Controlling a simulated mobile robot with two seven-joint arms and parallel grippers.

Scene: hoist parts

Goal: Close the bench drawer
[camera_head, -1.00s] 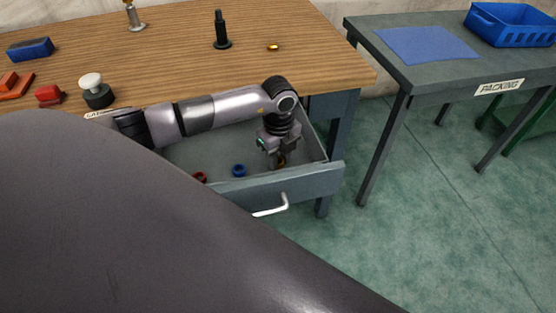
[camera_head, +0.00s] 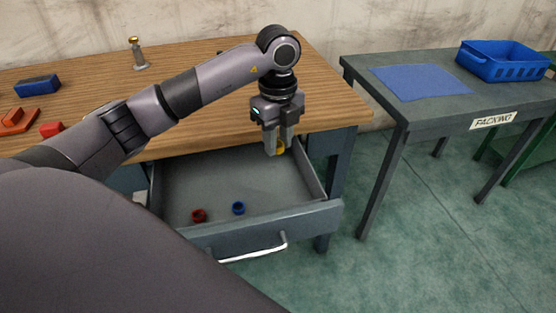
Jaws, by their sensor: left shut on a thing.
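The bench drawer (camera_head: 310,217) is pulled out from under the wooden bench (camera_head: 205,126), with a pale bar handle (camera_head: 255,251) on its front. A red ring (camera_head: 199,215) and a blue ring (camera_head: 238,208) lie on the drawer floor. My left gripper (camera_head: 275,150) points down above the back right of the open drawer, close to the bench edge. It is shut on a small yellow part (camera_head: 279,148), partly hidden by the fingers. The gripper is apart from the drawer handle. My right gripper is not in view.
A blue block (camera_head: 37,85), red pieces (camera_head: 50,129) and a brass-topped post (camera_head: 137,53) are on the bench. A grey packing table (camera_head: 425,112) at the right bears a blue mat (camera_head: 420,82) and a blue crate (camera_head: 500,62). Floor between is clear.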

